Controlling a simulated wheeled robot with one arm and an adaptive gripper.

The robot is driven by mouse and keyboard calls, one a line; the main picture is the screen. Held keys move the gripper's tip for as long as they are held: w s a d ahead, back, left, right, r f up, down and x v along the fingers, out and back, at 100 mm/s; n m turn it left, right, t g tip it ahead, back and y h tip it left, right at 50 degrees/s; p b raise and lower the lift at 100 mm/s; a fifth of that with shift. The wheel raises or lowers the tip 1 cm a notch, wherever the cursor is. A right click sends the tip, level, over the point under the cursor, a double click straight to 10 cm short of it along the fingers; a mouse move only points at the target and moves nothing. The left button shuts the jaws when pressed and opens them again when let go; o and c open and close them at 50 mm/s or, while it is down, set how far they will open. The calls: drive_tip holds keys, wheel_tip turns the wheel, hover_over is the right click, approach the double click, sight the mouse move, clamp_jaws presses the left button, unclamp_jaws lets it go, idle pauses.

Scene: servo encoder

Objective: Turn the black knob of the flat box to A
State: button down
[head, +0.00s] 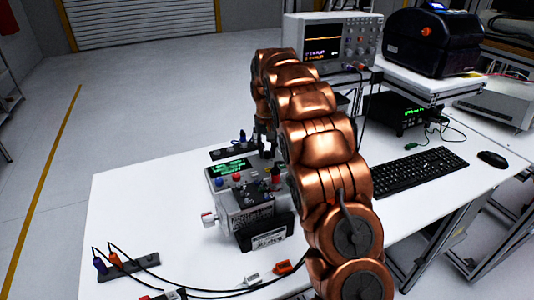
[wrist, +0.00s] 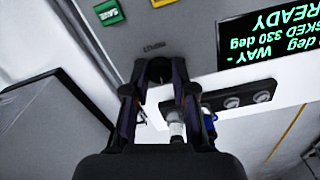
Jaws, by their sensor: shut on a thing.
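The flat box (head: 219,183) is a light grey unit with a green-lit display (head: 231,167) on the white table. In the wrist view its pale panel (wrist: 185,52) fills the middle. The display (wrist: 275,35) there is upside down and reads READY and ASKED 330 deg. My gripper (wrist: 160,82) points down at the panel, with its two fingers either side of the black knob (wrist: 159,70). It is shut on the knob. The knob's pointer and any letter A are hidden or too small to read. In the head view my arm hides the knob.
A dark strip with sockets (wrist: 232,98) lies beside the box. A grey block with a dark front (head: 250,213) adjoins the box. Another strip with plugs (head: 130,267) and black cables lie at the front left. A keyboard (head: 418,171) and oscilloscope (head: 330,42) stand to the right.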

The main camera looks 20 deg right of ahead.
sight(267, 153)
drive_tip(key=shift+r+n, duration=0.1)
drive_tip(key=shift+n, duration=0.3)
drive_tip(key=c, duration=0.9)
unclamp_jaws()
drive_tip(key=shift+c, duration=0.2)
drive_tip(key=shift+r, duration=3.65)
